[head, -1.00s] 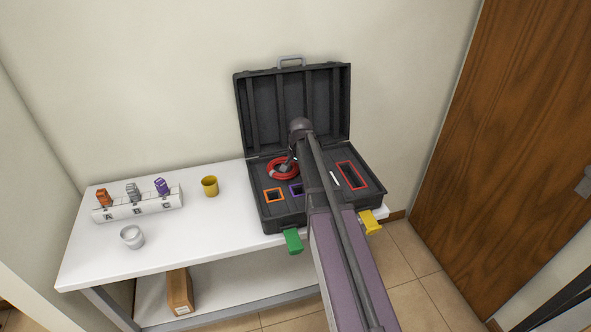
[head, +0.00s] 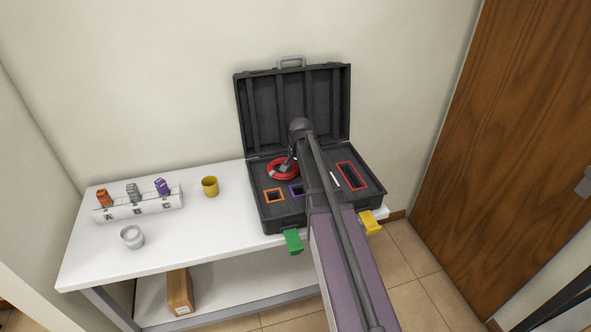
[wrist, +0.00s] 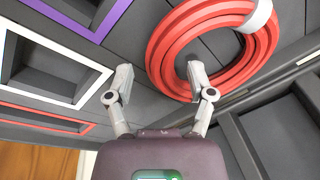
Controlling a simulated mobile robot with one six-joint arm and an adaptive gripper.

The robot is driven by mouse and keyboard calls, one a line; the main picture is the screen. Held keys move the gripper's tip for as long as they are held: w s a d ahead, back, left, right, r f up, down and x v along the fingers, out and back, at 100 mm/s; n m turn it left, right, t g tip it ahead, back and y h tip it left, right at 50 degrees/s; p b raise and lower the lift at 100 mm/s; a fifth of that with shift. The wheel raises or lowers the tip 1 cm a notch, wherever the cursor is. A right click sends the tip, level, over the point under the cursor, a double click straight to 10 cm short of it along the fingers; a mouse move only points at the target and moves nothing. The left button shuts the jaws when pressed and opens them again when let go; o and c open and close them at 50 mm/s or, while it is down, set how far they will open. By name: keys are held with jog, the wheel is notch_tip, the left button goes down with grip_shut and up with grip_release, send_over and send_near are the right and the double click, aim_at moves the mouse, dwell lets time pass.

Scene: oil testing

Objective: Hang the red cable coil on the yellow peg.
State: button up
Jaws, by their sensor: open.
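The red cable coil (head: 271,172) lies in the open black case, toward the back left of its base. It also shows in the wrist view (wrist: 164,48) as a thick red ring with a pale band around it. My gripper (wrist: 157,86) is open, with its fingers spread on either side of one stretch of the ring. One finger shows over the coil's centre hole, the other outside it. I cannot tell whether they touch the coil. A yellow piece (head: 371,222) sticks out at the case's front right; I cannot tell whether it is the peg. My arm hides part of the case.
The case (head: 262,208) has orange, purple, white and red-framed slots. Its raised lid (head: 265,110) stands behind my gripper. A green piece (head: 293,241) sticks out in front. A yellow cup (head: 210,187), a white jar (head: 132,237) and a labelled rack (head: 150,206) stand left on the table.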

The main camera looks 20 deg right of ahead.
notch_tip(320, 180, up, 13)
jog(key=s+p, duration=0.2)
jog(key=p, duration=1)
jog(key=shift+d, duration=0.15)
jog(key=shift+s+r, duration=0.1)
dwell(0.3)
jog(key=s+a+n+g, duration=0.1)
jog(key=s+a+n, duration=0.3)
jog(key=s+a, duration=0.3)
jog(key=s+a+n+g, duration=0.1)
jog(key=s+a+n, duration=0.4)
jog(key=s, duration=0.8)
jog(key=a, duration=0.2)
jog(key=shift+s+a, duration=0.3)
jog(key=shift+c, duration=0.9)
jog(key=shift+s, duration=0.15)
